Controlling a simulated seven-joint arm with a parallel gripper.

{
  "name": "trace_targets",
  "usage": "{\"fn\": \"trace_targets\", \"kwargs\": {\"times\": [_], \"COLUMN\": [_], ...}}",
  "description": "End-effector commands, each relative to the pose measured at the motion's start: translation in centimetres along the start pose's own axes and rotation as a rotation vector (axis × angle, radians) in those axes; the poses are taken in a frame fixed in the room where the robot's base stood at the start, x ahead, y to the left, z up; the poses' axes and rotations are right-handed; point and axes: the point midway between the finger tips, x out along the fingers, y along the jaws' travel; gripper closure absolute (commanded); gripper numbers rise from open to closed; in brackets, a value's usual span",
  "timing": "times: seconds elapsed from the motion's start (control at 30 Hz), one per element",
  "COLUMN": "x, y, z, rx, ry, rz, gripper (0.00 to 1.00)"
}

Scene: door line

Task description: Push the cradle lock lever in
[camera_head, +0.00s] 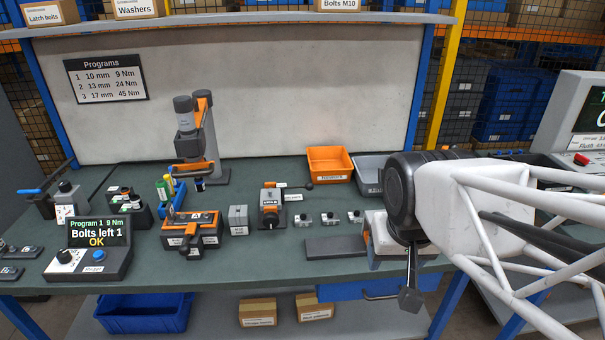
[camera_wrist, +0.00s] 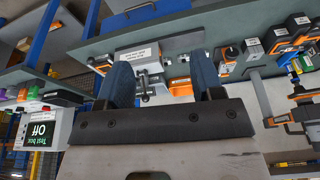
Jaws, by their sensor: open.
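I cannot tell for sure that this is the cradle lock lever. My gripper (camera_head: 411,296) hangs at the bench's front right, well right of that lever, pointing down. In the wrist view my gripper (camera_wrist: 163,84) has its two blue fingers apart with nothing held between them. A pale labelled fixture (camera_wrist: 133,55) with small dark-knobbed parts shows between and beyond the fingers.
A light block fixture (camera_head: 374,250) sits behind my gripper, partly hidden by it. Small grey blocks (camera_head: 330,219) and a dark flat plate (camera_head: 335,247) lie to its left. An orange bin (camera_head: 329,164) and a grey bin (camera_head: 367,174) stand behind. A control box (camera_head: 88,247) stands left.

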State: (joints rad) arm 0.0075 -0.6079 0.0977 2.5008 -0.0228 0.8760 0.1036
Motion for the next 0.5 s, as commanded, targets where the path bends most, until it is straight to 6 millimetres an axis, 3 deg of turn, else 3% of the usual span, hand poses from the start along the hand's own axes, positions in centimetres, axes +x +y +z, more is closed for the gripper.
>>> {"fn": "trace_targets", "kwargs": {"times": [0.17, 0.5], "x": [1.8, 7.2], "y": [-0.3, -1.5], "z": [-5.1, -17.7], "rx": [0.143, 0.512], "ry": [0.078, 0.291], "rz": [0.001, -0.079], "gripper": [0.39, 0.39]}}
